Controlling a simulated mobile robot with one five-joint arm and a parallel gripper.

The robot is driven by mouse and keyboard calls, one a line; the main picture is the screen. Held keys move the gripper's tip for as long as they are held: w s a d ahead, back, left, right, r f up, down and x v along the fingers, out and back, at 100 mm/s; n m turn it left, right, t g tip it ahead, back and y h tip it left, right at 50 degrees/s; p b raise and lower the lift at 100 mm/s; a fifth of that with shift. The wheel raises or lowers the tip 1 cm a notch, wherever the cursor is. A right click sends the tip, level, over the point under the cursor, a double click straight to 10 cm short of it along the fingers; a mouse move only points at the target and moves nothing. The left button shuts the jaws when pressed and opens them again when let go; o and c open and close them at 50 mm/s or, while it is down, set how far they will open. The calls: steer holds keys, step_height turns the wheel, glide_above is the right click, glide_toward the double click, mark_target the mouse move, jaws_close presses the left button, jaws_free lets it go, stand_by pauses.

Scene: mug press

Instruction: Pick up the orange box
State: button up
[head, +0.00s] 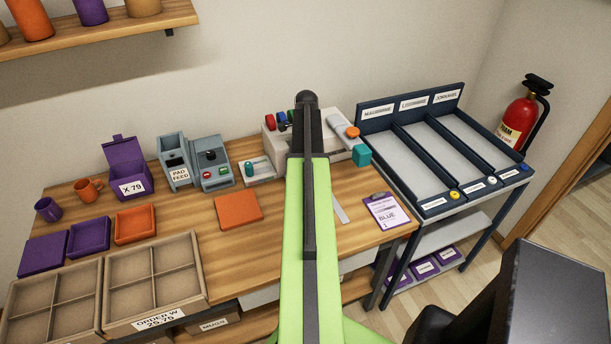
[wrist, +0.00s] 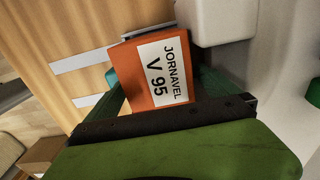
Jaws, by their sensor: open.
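An orange box (wrist: 155,75) with a white label reading "JORNAVEL V 95" shows in the wrist view. It lies between the green fingers of my gripper (wrist: 160,88), which is open around it. I cannot tell whether either finger touches it. Its lower part is hidden behind the dark bar of my gripper. In the head view my arm covers the middle of the bench, and I cannot make out this labelled box there. A flat orange piece (head: 238,208) and an open orange tray (head: 135,224) lie on the bench to the left.
A white machine (head: 345,150) stands behind my arm, with a grey pad feeder (head: 176,165) to its left. A clipboard (head: 387,211) lies at the bench's right end. A dark three-lane rack (head: 440,145) stands to the right. Divided cardboard trays (head: 150,325) fill the front left.

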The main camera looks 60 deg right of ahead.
steer(key=shift+r, duration=0.15)
steer(key=c, duration=1.7)
step_height(320, 180, up, 18)
steer(key=p, duration=1.8)
